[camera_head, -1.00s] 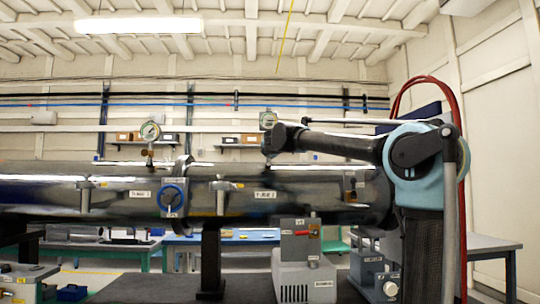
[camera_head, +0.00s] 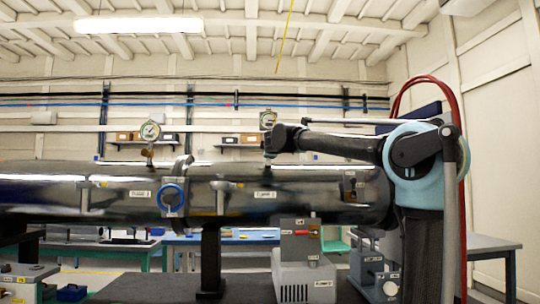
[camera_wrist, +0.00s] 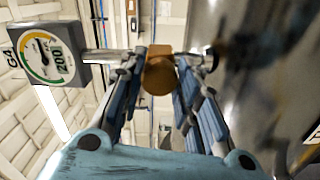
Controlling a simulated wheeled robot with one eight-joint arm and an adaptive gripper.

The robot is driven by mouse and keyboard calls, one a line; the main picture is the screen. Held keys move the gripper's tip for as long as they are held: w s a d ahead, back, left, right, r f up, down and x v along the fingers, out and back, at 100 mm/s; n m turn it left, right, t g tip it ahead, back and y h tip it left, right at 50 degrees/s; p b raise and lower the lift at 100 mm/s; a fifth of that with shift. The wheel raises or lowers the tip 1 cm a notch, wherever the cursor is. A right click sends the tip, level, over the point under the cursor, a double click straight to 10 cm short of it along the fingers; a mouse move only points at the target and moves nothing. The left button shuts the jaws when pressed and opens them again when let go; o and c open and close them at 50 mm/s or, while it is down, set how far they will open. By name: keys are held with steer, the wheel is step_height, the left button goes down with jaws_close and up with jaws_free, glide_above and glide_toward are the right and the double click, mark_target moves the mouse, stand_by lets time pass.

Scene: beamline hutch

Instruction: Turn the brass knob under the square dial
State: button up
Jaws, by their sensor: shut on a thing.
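The square dial (camera_wrist: 45,57), marked G4, shows at the upper left of the wrist view, with a metal stem running right from it. The brass knob (camera_wrist: 160,76) sits on that stem. My gripper (camera_wrist: 168,72) has one blue-padded finger on each side of the knob and is shut on it. In the head view the square dial (camera_head: 268,118) stands above the big pipe, and my gripper (camera_head: 271,149) is just below it. The knob is hidden there behind my gripper.
Grey boxes (camera_head: 304,272) stand below the pipe.

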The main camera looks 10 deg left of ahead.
steer(key=shift+d+f+m, duration=0.15)
steer(key=shift+d+m, duration=0.05)
steer(key=shift+m, duration=1)
steer(key=o, duration=1.1)
steer(key=v, duration=1.1)
steer(key=shift+s, duration=0.4)
